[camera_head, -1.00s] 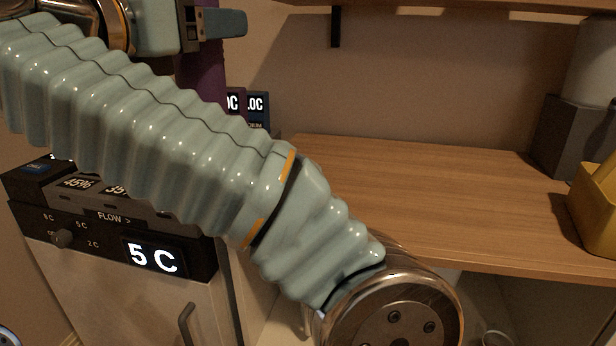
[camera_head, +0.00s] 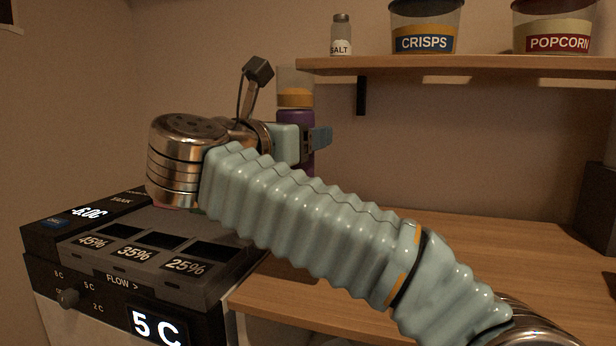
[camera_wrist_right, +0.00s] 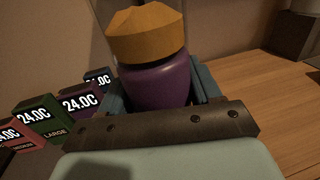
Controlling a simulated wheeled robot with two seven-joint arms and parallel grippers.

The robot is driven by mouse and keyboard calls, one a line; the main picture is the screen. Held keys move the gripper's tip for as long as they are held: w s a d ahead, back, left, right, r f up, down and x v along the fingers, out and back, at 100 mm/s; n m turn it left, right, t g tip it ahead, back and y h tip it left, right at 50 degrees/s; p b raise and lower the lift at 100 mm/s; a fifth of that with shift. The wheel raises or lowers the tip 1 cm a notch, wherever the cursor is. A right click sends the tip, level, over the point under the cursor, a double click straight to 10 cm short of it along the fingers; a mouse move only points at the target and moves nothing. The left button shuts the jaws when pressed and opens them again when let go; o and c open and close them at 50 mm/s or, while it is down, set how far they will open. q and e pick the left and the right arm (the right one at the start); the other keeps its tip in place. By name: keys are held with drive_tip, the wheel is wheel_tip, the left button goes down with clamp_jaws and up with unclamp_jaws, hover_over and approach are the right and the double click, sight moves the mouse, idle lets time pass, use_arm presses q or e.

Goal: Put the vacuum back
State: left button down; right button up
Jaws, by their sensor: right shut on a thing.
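The vacuum flask is a purple bottle (camera_head: 294,128) with an orange collar and a clear top, upright just left of the upper shelf's end in the head view. It also shows in the right wrist view (camera_wrist_right: 157,82), where its orange part faces me. My right gripper (camera_head: 318,139) is shut around the purple body. The wrist view shows a finger on each side of it. The flask's base is partly hidden behind my right arm, so I cannot tell whether it touches a surface. My left gripper is not in view.
A dark machine (camera_head: 150,235) with 45%, 35% and 25% slots stands at left. The wooden counter (camera_head: 480,245) is largely clear. An upper shelf (camera_head: 450,67) holds salt (camera_head: 341,38), crisps (camera_head: 425,30) and popcorn (camera_head: 556,30). Small 24.0C boxes (camera_wrist_right: 82,101) stand beside the flask.

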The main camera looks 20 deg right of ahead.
sight(308, 171)
drive_tip(key=shift+w+d+f+b, duration=0.15)
drive_tip(key=shift+w+d+f, duration=0.15)
drive_tip(key=shift+f, duration=0.65)
drive_tip(key=shift+w+d+f+b, duration=0.1)
drive_tip(key=shift+w+d+f, duration=0.15)
drive_tip(key=shift+f, duration=0.7)
drive_tip(key=shift+w+d+f+b, duration=0.15)
drive_tip(key=shift+w+d+f, duration=0.15)
drive_tip(key=shift+f, duration=0.65)
drive_tip(key=shift+f, duration=0.15)
drive_tip(key=o, duration=1.1)
drive_tip(key=shift+c, duration=0.2)
